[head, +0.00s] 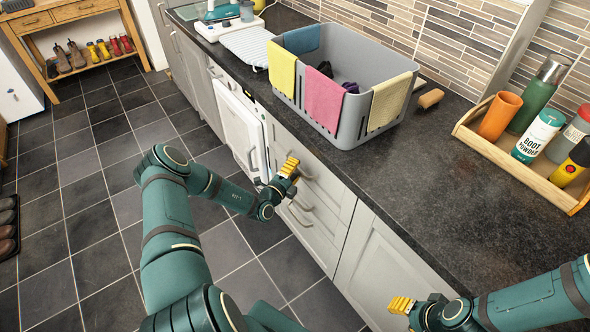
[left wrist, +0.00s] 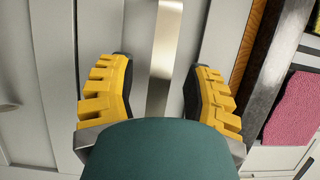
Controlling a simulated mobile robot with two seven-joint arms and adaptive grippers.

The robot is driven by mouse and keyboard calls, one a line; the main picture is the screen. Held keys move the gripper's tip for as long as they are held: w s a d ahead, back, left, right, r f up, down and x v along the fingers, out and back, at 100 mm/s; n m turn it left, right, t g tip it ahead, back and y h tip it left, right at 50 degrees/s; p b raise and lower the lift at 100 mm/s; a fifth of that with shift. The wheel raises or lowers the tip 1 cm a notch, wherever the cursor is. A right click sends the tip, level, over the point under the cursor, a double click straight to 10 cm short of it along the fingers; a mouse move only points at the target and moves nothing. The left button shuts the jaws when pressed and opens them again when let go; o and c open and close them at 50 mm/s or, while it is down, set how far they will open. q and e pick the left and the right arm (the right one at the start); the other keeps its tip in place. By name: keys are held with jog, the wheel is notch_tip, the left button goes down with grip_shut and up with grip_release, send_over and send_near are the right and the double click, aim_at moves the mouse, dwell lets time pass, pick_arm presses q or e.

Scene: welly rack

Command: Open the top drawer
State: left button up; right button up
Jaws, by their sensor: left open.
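The light grey drawer stack stands under the dark counter in the head view, and its top drawer (head: 325,188) is the front just below the counter edge. My left gripper (head: 289,168) is at this front. In the left wrist view my left gripper (left wrist: 162,95) is open, its yellow fingers on either side of a metal bar handle (left wrist: 163,50) and apart from it. My own green wrist hides the handle's near end. I cannot tell whether the drawer stands slightly open. My right gripper (head: 401,305) is near the cabinet front at lower right; its finger gap does not show clearly.
A grey crate (head: 352,130) with hanging cloths stands on the counter (head: 410,185). A wooden tray (head: 478,143) of bottles is at right. Lower drawer handles (head: 299,215) lie below my left gripper. The tiled floor (head: 75,165) before the cabinets is clear.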

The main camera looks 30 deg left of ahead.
pick_arm(q)
jog(key=shift+w, duration=0.35)
grip_shut()
jog(key=shift+s+a, duration=0.1)
jog(key=shift+s, duration=0.05)
jog(key=s+a+p, duration=0.1)
jog(key=s+a, duration=0.3)
jog(key=s, duration=0.6)
jog(key=s+a+p, duration=0.1)
jog(key=s+a, duration=0.3)
jog(key=s, duration=0.6)
jog(key=s+a+p, duration=0.1)
jog(key=s+a, duration=0.4)
jog(key=s, duration=0.6)
jog(key=shift+r, duration=0.1)
grip_release()
